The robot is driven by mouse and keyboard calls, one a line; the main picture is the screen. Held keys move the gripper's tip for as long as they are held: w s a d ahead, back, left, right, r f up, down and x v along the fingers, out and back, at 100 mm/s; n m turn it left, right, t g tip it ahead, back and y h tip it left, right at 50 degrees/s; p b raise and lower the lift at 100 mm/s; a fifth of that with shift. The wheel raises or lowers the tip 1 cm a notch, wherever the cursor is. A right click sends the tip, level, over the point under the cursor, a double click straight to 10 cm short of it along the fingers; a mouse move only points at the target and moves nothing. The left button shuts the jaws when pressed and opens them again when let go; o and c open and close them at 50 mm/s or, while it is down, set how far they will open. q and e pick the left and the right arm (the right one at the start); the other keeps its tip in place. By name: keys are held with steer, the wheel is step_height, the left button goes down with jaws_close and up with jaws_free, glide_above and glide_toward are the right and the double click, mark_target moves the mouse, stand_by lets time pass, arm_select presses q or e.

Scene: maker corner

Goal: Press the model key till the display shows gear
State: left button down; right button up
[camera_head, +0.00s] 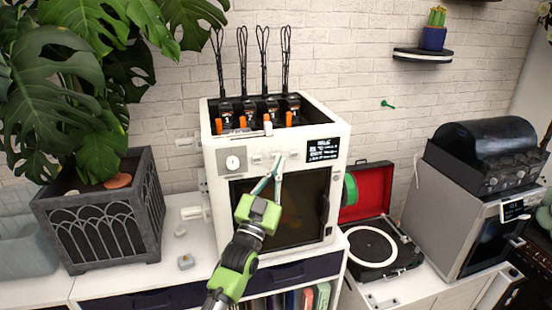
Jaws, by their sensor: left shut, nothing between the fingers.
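The white printer (212,180) stands on the cabinet top with a dark front window. Its small black display (322,150) is at the upper right of the front, with white text too small to read surely. A round dial (233,161) is at the upper left. A row of small pale keys (257,158) lies between the dial and the display; their labels cannot be read. My left gripper (279,160) is shut and empty, its fingertips in front of the right end of the key row, partly hiding it. I cannot tell whether they touch a key. My right gripper is not in view.
A large plant in a dark planter (150,215) stands left of the printer. A record player with a red lid (370,190) is to the right, and a grey machine (450,215) stands further right. A small grey block (186,262) lies on the white top.

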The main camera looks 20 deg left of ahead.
arm_select(q)
steer(key=shift+w+a, duration=0.1)
steer(key=shift+w+a, duration=0.15)
steer(key=shift+w, duration=0.1)
steer(key=shift+w+a+b, duration=0.2)
steer(key=shift+w+b, duration=0.05)
steer(key=shift+b, duration=0.1)
stand_by(0.6)
stand_by(0.4)
steer(key=shift+s+d+p, duration=0.4)
steer(key=shift+s+p, duration=0.05)
steer(key=shift+s, duration=0.25)
